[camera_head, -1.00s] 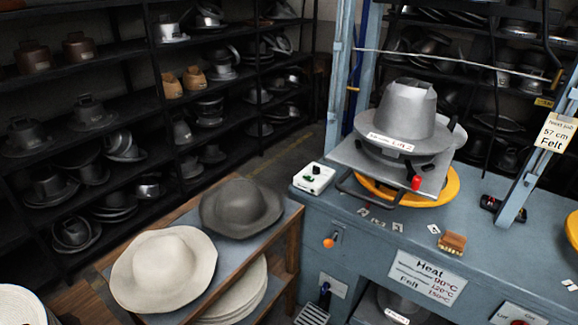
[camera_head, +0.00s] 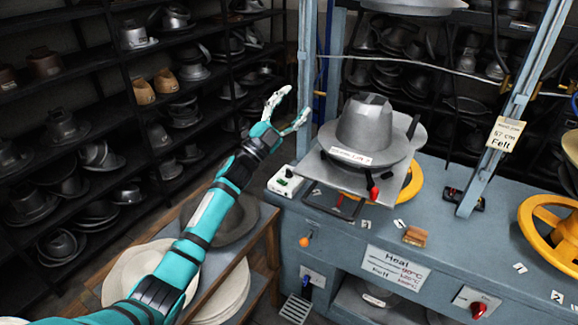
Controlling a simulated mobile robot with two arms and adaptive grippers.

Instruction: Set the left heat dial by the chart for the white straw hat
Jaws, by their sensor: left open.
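My left gripper (camera_head: 297,102) is open and empty, raised in front of the shelves, above and left of the bench. A small white box (camera_head: 285,182) with a dark knob and a green spot sits at the bench's left end, below the gripper and apart from it. It may be the left heat dial; its setting is too small to read. The heat chart (camera_head: 396,268) is on the bench front, with Heat, Felt and temperatures in °C partly legible. My right gripper is not in view.
A metal hat form (camera_head: 366,125) stands on the press plate, with a red-knobbed handle (camera_head: 374,192) in front. An orange knob (camera_head: 305,241) juts from the bench front. A blue upright (camera_head: 306,95) stands close right of the gripper. A yellow wheel (camera_head: 545,232) is at right.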

